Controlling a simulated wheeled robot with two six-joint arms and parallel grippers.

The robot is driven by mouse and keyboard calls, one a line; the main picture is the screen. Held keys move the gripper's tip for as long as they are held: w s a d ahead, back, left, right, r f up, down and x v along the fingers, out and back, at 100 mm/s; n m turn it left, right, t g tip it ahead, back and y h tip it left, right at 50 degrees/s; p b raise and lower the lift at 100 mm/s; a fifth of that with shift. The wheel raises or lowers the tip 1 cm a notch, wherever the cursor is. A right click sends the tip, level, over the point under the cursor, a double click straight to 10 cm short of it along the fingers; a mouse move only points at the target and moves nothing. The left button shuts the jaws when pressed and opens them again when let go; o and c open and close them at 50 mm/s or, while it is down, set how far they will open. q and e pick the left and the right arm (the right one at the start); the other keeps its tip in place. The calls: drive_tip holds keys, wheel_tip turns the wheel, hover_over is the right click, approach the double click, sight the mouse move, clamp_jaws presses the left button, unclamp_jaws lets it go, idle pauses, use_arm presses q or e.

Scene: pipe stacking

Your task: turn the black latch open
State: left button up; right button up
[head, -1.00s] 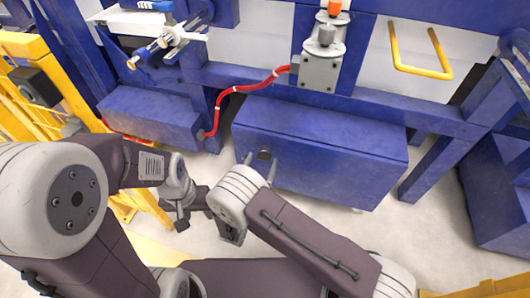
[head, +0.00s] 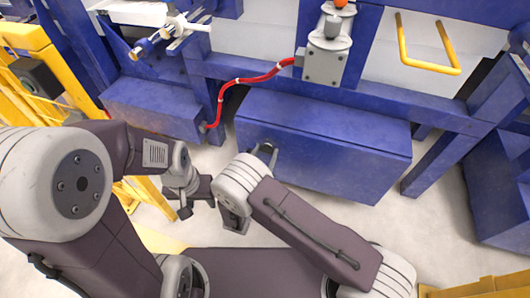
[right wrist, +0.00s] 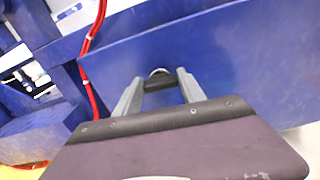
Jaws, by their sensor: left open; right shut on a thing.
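The black latch (right wrist: 158,83) is small and sits at the front of the large blue box (head: 330,150), near its upper left. My right gripper (head: 262,151) is at the latch. In the right wrist view its two grey fingers (right wrist: 158,88) stand on either side of the black part and are shut on it. A light, rounded edge shows just beyond the latch. The latch's exact turn is hard to tell, as the fingers cover part of it. My left gripper (head: 184,208) hangs left of my right wrist, open and apart from the box.
A red cable (head: 226,92) runs down left of the box, from a grey unit (head: 325,66) to a smaller blue box (head: 155,108). A yellow handle (head: 430,69) is at the upper right. Yellow frames stand at the left. Light floor shows below the box.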

drive_tip(key=m+p, duration=0.1)
drive_tip(key=m, duration=0.3)
drive_tip(key=shift+d, duration=0.1)
drive_tip(key=m+p, duration=0.2)
drive_tip(key=m, duration=0.2)
drive_tip(key=shift+d+m, duration=0.1)
drive_tip(key=shift+m, duration=0.2)
drive_tip(key=m+p, duration=0.1)
drive_tip(key=m, duration=0.3)
drive_tip(key=shift+f+m, duration=0.1)
drive_tip(key=shift+m, duration=0.2)
drive_tip(key=shift+f+m+p, duration=0.15)
drive_tip(key=shift+m+p, duration=0.6)
drive_tip(key=shift+m, duration=1.05)
drive_tip(key=o, duration=1.4)
drive_tip(key=shift+c, duration=0.2)
